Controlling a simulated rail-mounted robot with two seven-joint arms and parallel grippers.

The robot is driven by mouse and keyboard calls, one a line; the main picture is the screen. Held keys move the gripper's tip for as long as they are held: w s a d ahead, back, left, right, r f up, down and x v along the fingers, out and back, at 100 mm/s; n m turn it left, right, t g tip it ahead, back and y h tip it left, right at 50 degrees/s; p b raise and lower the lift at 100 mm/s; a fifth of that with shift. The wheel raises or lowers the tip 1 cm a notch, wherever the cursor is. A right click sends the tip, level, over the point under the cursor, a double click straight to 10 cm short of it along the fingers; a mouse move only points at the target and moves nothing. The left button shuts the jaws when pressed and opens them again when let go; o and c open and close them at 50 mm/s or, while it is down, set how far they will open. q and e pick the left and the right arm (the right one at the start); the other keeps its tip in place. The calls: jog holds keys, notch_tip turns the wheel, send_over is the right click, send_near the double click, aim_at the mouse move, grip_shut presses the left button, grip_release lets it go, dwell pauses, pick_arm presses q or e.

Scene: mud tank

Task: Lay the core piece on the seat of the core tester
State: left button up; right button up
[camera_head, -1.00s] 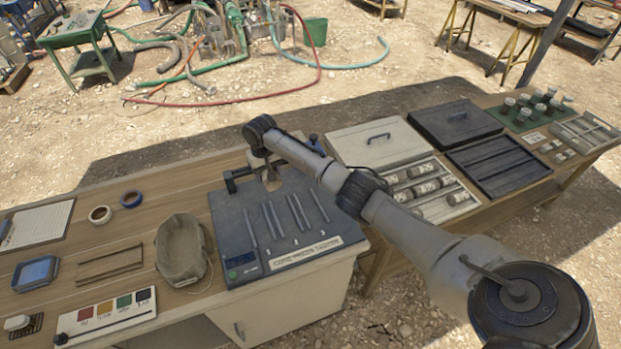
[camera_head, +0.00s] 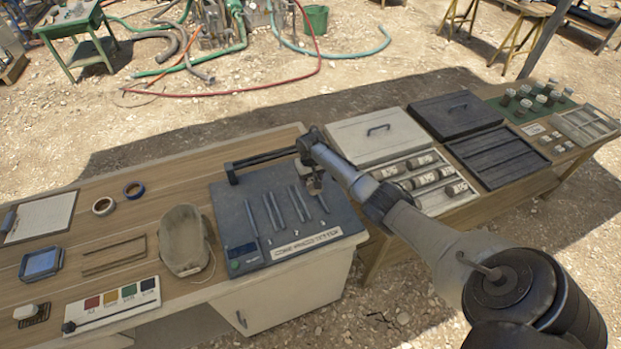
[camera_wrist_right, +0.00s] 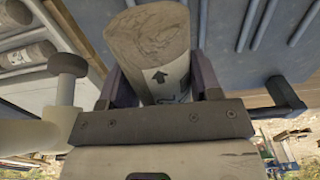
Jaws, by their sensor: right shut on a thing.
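The core tester (camera_head: 239,214) is a dark grey box with a labelled front edge on the wooden table. Its top carries several raised pale bars (camera_head: 272,212) with numbers in front of them. My right gripper (camera_head: 314,184) is over the right part of its top. In the right wrist view it is shut on the core piece (camera_wrist_right: 150,42), a pale brown cylinder with a rough broken end and a black arrow on its side. The tester's blue-grey top shows behind it. I cannot tell whether the piece touches the tester. My left gripper is not in view.
A dark bar (camera_head: 262,159) stands along the tester's back edge, close to my right gripper. An open box of cores (camera_head: 432,200) lies to the right, beside dark trays (camera_head: 500,160). A cloth bag (camera_head: 183,240) lies to the left.

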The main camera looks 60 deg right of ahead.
jog(key=b, duration=0.7)
send_over(311, 200)
jog(key=shift+w+d+f, duration=0.1)
jog(key=shift+f, duration=3)
jog(key=shift+f+b, duration=0.3)
jog(key=shift+f, duration=0.95)
jog(key=shift+p, duration=0.4)
jog(key=shift+f, duration=0.45)
